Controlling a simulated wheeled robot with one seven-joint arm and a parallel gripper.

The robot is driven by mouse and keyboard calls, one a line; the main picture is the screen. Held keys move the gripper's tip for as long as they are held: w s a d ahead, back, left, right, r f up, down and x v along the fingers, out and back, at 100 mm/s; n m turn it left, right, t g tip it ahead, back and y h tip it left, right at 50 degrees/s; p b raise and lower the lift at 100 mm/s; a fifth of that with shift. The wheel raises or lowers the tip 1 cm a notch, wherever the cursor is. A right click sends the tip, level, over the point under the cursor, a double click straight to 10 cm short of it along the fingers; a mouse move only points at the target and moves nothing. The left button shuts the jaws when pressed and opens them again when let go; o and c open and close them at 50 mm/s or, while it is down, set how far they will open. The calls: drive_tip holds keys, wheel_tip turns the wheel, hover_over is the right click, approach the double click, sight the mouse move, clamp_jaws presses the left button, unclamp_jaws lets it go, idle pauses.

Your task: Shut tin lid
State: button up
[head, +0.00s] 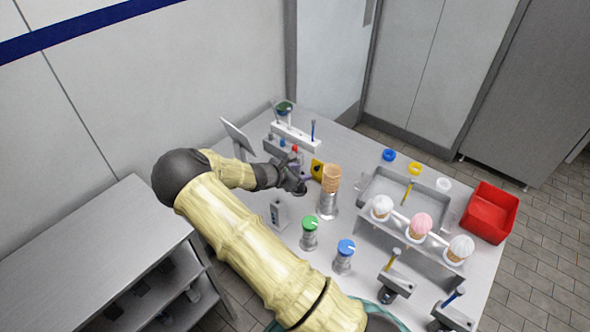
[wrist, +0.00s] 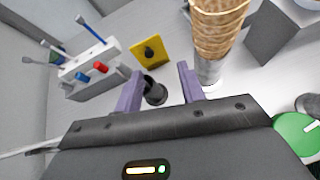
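My gripper (head: 299,184) is over the table, left of the cone stack; its purple fingers (wrist: 159,75) are open in the wrist view. A small black round object (wrist: 154,94) shows between and below the fingers; I cannot tell whether they touch it. No tin with a lid is clear to me. A tilted grey panel (head: 237,138) stands at the table's back left, and I cannot tell whether it is a lid. A shallow metal tray (head: 376,185) stands open at the right. Two metal cylinders carry a green top (head: 310,223) and a blue top (head: 346,247).
A stack of cones (head: 331,178) stands close right of my gripper. A yellow plate with a black knob (wrist: 148,52) is just beyond the fingers. A white rack (wrist: 95,65) is left. A rack of topped cones (head: 420,227) and a red bin (head: 489,212) are right.

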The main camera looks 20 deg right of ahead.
drive_tip(key=s+a+r+m+y, duration=0.3)
drive_tip(key=s+r+m, duration=0.2)
drive_tip(key=s+m, duration=0.2)
drive_tip(key=s+a+r+m+g+y, duration=0.1)
drive_tip(key=s+a+r+m+y, duration=0.2)
drive_tip(key=s+m, duration=0.4)
drive_tip(key=s+a+r+m+g+y, duration=0.1)
drive_tip(key=s+a+r+m+y, duration=0.2)
drive_tip(key=s+r+m, duration=0.4)
drive_tip(key=s+r+y, duration=0.1)
drive_tip(key=s, duration=0.5)
drive_tip(key=shift+m+y, duration=0.3)
